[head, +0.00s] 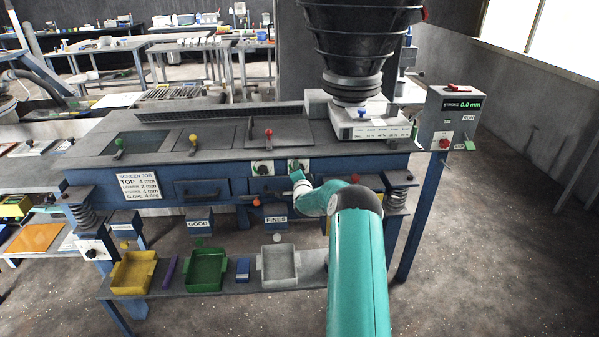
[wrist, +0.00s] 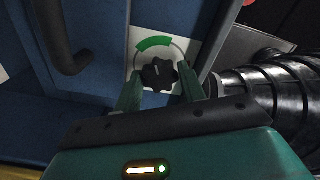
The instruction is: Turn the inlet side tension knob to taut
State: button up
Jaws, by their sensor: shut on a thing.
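The tension knob (wrist: 160,75) is black and lobed, on a white plate with a green arc at its upper left in the wrist view. My gripper (wrist: 161,84) has one finger on each side of it and is shut on it. I cannot read where the knob points. In the head view my gripper (head: 298,177) reaches the right-hand white knob plate (head: 298,165) on the blue front of the screen, and partly hides it. A second knob plate (head: 262,168) sits just to its left.
A black ribbed hopper (head: 355,35) hangs above the machine's right end. A display box (head: 450,118) stands at right. Yellow (head: 133,272), green (head: 206,271) and grey (head: 279,264) trays rest on the lower shelf. A dark handle (wrist: 62,40) is near my gripper.

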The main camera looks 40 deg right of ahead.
dwell(0.3)
jog(key=o, duration=0.9)
jog(key=shift+a, duration=0.1)
jog(key=shift+o, duration=0.2)
